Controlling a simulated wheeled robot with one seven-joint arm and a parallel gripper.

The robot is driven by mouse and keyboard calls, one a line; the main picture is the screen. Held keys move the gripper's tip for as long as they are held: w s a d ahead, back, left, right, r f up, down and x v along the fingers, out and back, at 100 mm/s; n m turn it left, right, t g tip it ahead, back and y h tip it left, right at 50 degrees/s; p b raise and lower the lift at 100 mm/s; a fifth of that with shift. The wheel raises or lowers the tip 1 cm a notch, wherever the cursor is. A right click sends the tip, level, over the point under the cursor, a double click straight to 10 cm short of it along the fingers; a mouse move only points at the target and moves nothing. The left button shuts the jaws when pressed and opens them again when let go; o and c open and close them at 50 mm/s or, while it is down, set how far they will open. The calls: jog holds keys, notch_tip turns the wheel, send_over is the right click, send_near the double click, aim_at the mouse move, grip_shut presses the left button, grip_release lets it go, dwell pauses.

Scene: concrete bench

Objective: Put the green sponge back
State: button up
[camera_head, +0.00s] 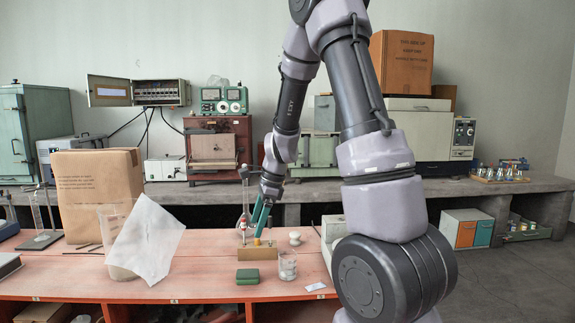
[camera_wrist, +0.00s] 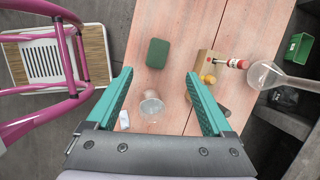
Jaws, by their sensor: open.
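The green sponge (camera_head: 247,276) is a dark green block lying flat near the front edge of the reddish bench top (camera_head: 200,290). In the wrist view the sponge (camera_wrist: 158,53) lies ahead of the teal fingers, roughly centred between them and apart from both. My gripper (camera_head: 257,226) is above the bench, behind the sponge in the head view. In the wrist view my gripper (camera_wrist: 160,73) has its fingers wide apart with nothing held between them.
A clear beaker (camera_head: 287,265) stands right of the sponge, and a small white block (camera_head: 315,287) lies near it. A wooden holder (camera_head: 257,253) with small bottles stands behind. A draped white sheet (camera_head: 147,240) is left.

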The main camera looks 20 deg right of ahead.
jog(key=s+r+n+t, duration=0.1)
jog(key=s+r+n, duration=0.3)
jog(key=r, duration=0.4)
jog(key=s+r+n+t, duration=0.2)
jog(key=s+r+n, duration=0.15)
jog(key=r, duration=0.45)
jog(key=s+d+r+n+t, duration=0.1)
jog(key=s+r+n, duration=0.3)
jog(key=s, duration=0.2)
jog(key=s+d+r+n+t+h, duration=0.1)
jog(key=s+r+n, duration=0.3)
jog(key=s, duration=0.2)
jog(key=shift+s+d+t, duration=0.3)
jog(key=shift+s, duration=0.1)
